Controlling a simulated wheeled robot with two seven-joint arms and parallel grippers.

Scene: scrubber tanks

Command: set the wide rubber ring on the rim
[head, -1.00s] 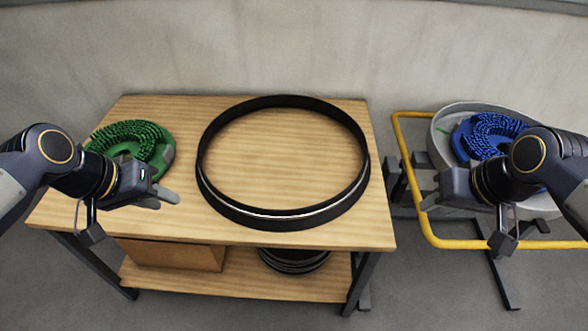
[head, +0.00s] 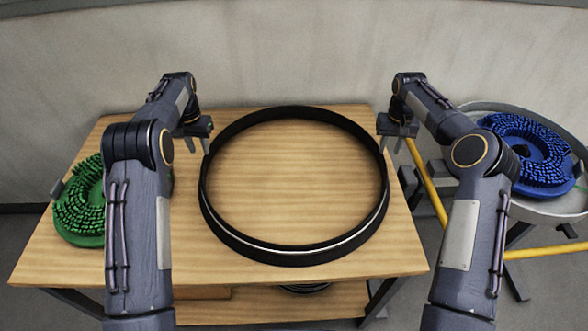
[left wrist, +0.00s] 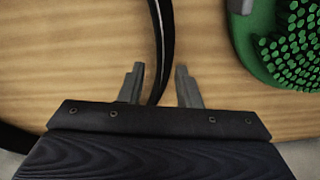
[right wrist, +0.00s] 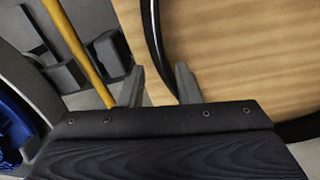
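The wide black rubber ring (head: 233,249) lies flat on the wooden table (head: 60,262), with a pale line along its near inner wall. My left gripper (head: 197,144) is open at the ring's left side. In the left wrist view the ring's band (left wrist: 166,40) runs between its two fingers (left wrist: 160,80). My right gripper (head: 390,145) is open at the ring's right side, with the band (right wrist: 151,40) between its fingers (right wrist: 162,80). Neither gripper is closed on the band. A round grey tub (head: 571,208) with a raised rim stands to the right, partly hidden by my right arm.
A green bristled disc brush (head: 80,207) lies on the table's left part, partly behind my left arm. A blue disc brush (head: 525,150) sits in the grey tub. A yellow tubular frame (head: 428,180) stands between table and tub. A plain wall is behind.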

